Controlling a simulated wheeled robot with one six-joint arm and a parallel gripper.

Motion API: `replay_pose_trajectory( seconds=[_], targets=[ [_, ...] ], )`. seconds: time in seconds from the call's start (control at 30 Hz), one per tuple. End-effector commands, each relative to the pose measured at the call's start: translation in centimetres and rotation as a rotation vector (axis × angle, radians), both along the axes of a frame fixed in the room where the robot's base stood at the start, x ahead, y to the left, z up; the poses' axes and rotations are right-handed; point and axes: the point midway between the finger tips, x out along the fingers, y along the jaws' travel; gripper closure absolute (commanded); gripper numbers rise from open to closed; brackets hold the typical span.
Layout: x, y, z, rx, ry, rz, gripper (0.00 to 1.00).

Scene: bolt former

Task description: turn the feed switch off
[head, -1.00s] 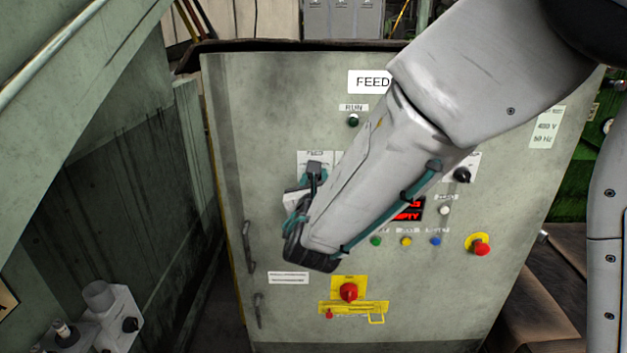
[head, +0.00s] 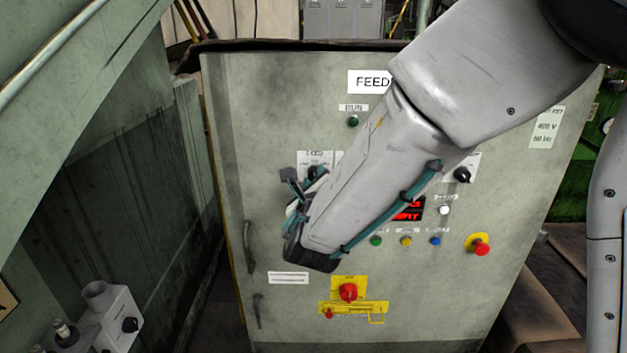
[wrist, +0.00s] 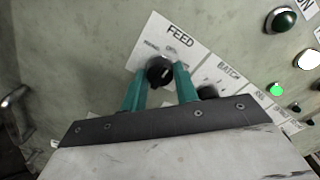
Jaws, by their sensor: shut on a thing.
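The feed switch (wrist: 160,70) is a black rotary knob on a white plate headed FEED, on the grey-green cabinet door. In the wrist view a pale pointer mark shows on its face; the small position words are too blurred to read. My gripper (wrist: 160,82) has its two teal fingers on either side of the knob and is shut on it. In the head view the feed switch (head: 317,173) shows beside my gripper (head: 302,185), partly hidden by the fingers and my forearm.
A BATCH switch (wrist: 207,92) sits right beside the feed switch. A dark green RUN lamp (head: 353,121) is above. Coloured buttons, a red display (head: 408,210), a red emergency button (head: 481,248) and a red-and-yellow main switch (head: 348,292) lie right and below. Door handles (head: 249,247) protrude at left.

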Motion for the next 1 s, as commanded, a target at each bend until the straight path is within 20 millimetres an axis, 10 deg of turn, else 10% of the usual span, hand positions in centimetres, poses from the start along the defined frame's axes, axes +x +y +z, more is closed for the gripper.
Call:
replay_pose_trajectory(
  seconds=[0.33,0.37,0.43,0.77,1.0],
  targets=[
    [0.0,0.1,0.0,-0.002,-0.001,0.001,0.93],
    [0.0,0.1,0.0,-0.002,-0.001,0.002,0.65],
    [0.0,0.1,0.0,-0.001,-0.001,0.001,0.48],
    [-0.3,0.1,0.0,-0.001,0.0,0.001,0.48],
    [-4.0,0.3,0.1,-0.001,0.0,0.004,0.48]
  ],
)
